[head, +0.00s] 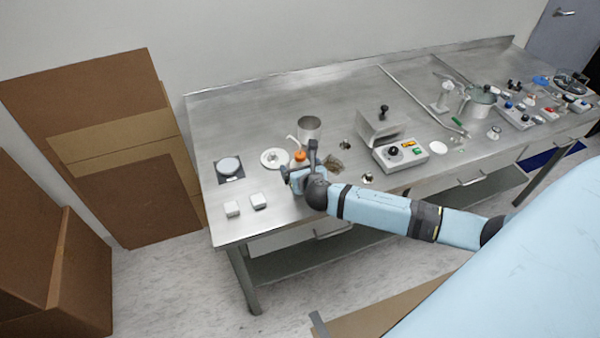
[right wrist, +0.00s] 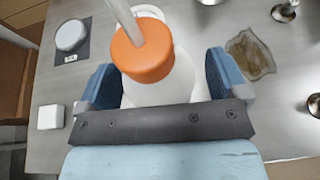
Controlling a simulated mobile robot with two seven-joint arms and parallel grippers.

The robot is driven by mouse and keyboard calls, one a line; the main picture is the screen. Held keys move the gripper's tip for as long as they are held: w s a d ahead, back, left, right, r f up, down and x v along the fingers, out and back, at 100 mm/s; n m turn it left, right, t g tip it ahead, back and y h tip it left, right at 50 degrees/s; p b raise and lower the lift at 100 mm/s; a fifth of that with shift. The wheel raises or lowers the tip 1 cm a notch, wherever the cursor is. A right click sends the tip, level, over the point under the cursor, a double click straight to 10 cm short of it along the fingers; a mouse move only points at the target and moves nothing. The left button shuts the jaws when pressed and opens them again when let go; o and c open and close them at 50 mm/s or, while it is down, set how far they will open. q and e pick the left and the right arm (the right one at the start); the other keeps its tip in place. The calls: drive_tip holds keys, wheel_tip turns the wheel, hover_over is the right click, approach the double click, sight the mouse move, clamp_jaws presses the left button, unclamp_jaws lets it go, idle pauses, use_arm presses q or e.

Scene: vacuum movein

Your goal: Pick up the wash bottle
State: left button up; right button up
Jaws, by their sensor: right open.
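The wash bottle (right wrist: 170,92) is white with an orange cap (right wrist: 143,50) and a pale spout tube. It stands upright on the steel bench. In the head view its orange cap (head: 300,156) shows just beyond my right gripper (head: 295,172), and most of its body is hidden behind the gripper. In the right wrist view the blue fingers of my right gripper (right wrist: 162,82) are open, one on each side of the bottle body. I cannot tell whether either finger touches it. My left gripper is not in view.
A metal beaker (head: 310,130) and a white dish (head: 273,158) stand near the bottle. A brown puddle-like patch (right wrist: 250,55) lies right of it. A control box (head: 402,153) stands to the right.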

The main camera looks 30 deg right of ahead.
drive_tip(key=c, duration=0.7)
